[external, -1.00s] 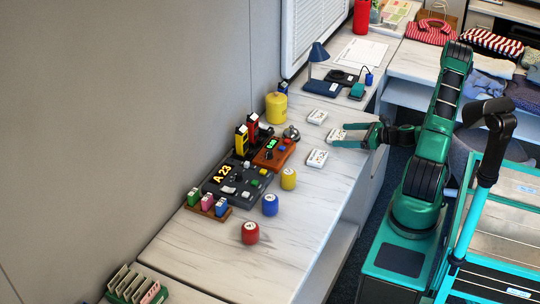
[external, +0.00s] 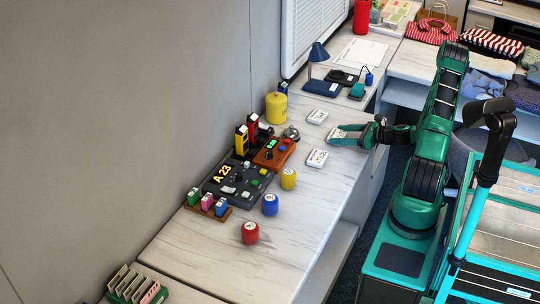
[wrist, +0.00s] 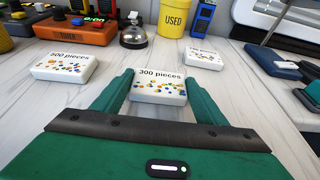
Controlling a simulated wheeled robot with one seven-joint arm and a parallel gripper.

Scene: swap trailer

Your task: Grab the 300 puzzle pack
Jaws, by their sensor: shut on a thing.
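The 300 puzzle pack (wrist: 158,87) is a small white box marked "300 pieces" with coloured dots. In the wrist view it sits between my gripper's (wrist: 158,90) two green fingers, which are shut on its sides. In the external view my gripper (external: 345,133) holds this pack (external: 341,134) at the desk's right edge. I cannot tell whether it is clear of the desktop.
A yellow "USED" canister (wrist: 174,19), a bell (wrist: 134,34) and an orange timer box (wrist: 75,29) stand behind the packs. A blue lamp (external: 318,53) stands farther back. Red, blue and yellow round pieces stand nearer on the marble desktop (external: 215,252).

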